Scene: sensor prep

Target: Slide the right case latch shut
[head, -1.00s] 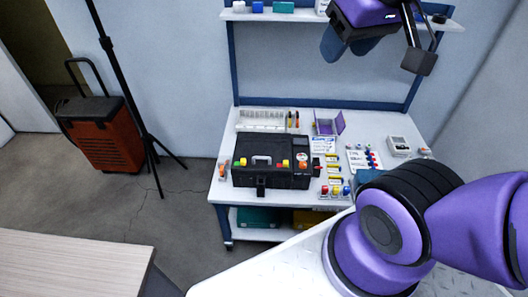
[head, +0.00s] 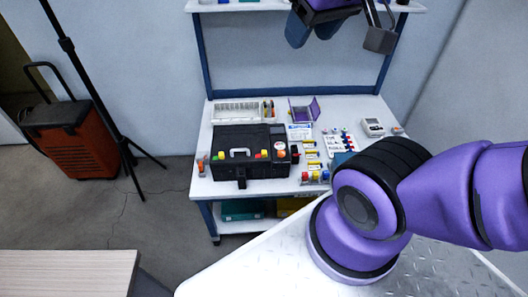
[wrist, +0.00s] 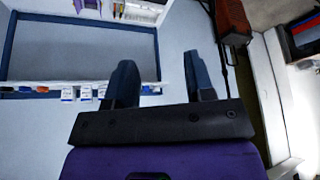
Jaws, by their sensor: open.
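The black case (head: 228,167) lies on the workbench in the head view, with a pale handle and small red, yellow and green pieces on its top. A dark tab (head: 241,179) hangs at its front edge. The right case latch is too small to tell apart from the coloured pieces near the case's right end. My gripper (wrist: 160,82) is open and empty in the wrist view, its two dark blue fingers well apart. In the head view it is high above the case, at the top edge and partly cut off. The case is not in the wrist view.
The workbench (head: 205,187) also holds a clear rack (head: 236,113), a purple bin (head: 304,109), small yellow parts (head: 311,154) and a grey meter (head: 373,127). A shelf runs above its back. A tripod (head: 98,95) and red wheeled box (head: 80,145) stand left.

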